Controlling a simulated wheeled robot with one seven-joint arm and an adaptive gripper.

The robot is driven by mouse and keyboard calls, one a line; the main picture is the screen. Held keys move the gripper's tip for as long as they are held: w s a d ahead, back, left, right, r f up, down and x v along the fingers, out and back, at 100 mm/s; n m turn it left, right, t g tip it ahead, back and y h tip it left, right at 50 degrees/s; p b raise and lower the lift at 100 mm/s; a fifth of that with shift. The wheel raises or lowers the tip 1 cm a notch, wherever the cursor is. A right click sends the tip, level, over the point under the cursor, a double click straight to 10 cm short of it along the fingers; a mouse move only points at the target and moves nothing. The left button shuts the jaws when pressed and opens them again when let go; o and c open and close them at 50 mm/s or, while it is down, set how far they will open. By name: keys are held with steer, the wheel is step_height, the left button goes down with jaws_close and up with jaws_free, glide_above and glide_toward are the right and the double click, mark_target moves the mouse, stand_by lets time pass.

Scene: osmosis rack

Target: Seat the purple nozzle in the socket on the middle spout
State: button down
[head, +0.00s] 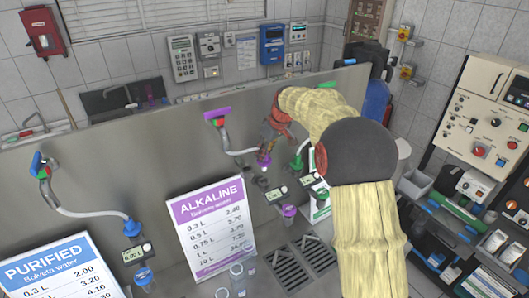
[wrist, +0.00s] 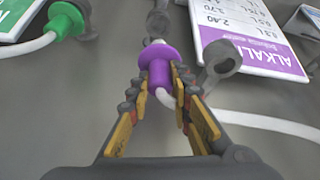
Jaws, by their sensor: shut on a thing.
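The purple nozzle (wrist: 157,68) is held between the two fingers of my gripper (wrist: 160,82) in the wrist view, its wide flange facing away from me. A white hose runs from it to the right. In the head view, the purple nozzle (head: 264,161) hangs below my gripper (head: 267,147), in front of the steel panel. The grey middle spout (wrist: 158,21) lies straight beyond the nozzle's tip in the wrist view. The tip is close to it; whether they touch is unclear. The socket's opening is hidden.
A green nozzle (head: 297,163) on its hose is just right of my gripper. A blue nozzle (head: 131,227) is at the left spout. The ALKALINE sign (head: 210,225) stands below left, and clear cups (head: 237,277) stand beside it. A purple valve handle (head: 217,115) sits up left.

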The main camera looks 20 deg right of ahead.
mark_target(264, 169)
steer(key=shift+f+b, duration=1.4)
steer(key=shift+f, duration=0.9)
steer(key=shift+f+b, duration=0.4)
steer(key=shift+f, duration=0.1)
steer(key=shift+f+b, duration=0.6)
steer(key=shift+f, duration=0.35)
steer(key=shift+f+b, duration=0.35)
steer(key=shift+f, duration=0.1)
steer(key=c, duration=1.5)
jaws_free()
steer(key=shift+c, duration=0.2)
steer(key=shift+o, duration=0.7)
